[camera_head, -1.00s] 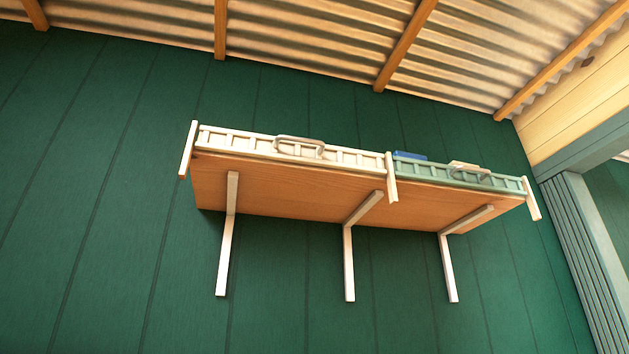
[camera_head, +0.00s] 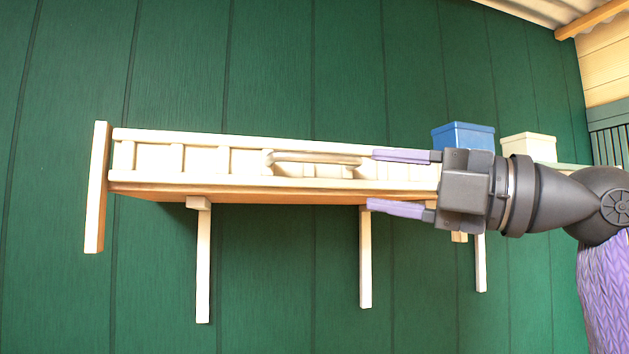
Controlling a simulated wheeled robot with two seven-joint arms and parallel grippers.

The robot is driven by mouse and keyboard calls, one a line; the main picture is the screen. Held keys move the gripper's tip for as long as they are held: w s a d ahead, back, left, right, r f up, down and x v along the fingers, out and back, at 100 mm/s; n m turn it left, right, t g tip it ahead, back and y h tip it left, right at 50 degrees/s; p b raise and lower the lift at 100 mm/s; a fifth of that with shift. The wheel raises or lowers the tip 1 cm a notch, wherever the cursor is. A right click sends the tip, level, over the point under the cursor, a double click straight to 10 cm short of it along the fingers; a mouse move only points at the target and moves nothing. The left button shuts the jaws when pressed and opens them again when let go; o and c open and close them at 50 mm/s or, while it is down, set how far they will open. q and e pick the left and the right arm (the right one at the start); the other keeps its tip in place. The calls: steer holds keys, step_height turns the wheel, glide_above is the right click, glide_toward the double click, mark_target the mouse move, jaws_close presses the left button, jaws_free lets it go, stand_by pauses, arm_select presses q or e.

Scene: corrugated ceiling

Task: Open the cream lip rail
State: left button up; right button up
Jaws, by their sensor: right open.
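The cream lip rail (camera_head: 205,160) runs along the front of a wall shelf and stands upright between end posts. Its grey-beige handle (camera_head: 315,158) is a horizontal bar on the rail's face. My right gripper (camera_head: 371,181) comes in from the right with two purple fingers, one above the other. The fingers are apart and nothing is between them. The upper fingertip is close to the handle's right end; I cannot tell if they touch. The gripper hides the right part of the rail. My left gripper is not in view.
A white end post (camera_head: 97,190) stands at the shelf's left end. A blue box (camera_head: 463,136) and a cream box (camera_head: 528,147) show behind my right gripper. White brackets (camera_head: 204,265) hold the shelf on the green wall (camera_head: 280,275). The space at left is free.

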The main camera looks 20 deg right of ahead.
mark_target(320, 158)
steer(key=shift+t+h, duration=0.4)
steer(key=w+a+r+p, duration=0.1)
steer(key=a, duration=0.1)
steer(key=w+a+r+p, duration=0.1)
steer(key=w, duration=0.1)
steer(key=w+a+r+p, duration=0.1)
steer(key=w+a+p, duration=0.1)
steer(key=shift+a+r, duration=0.1)
steer(key=shift+a, duration=0.2)
steer(key=shift+w+a+m, duration=0.3)
steer(key=shift+w+a, duration=0.05)
steer(key=shift+a, duration=0.05)
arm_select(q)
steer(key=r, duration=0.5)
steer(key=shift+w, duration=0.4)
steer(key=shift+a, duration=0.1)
arm_select(e)
jaws_close()
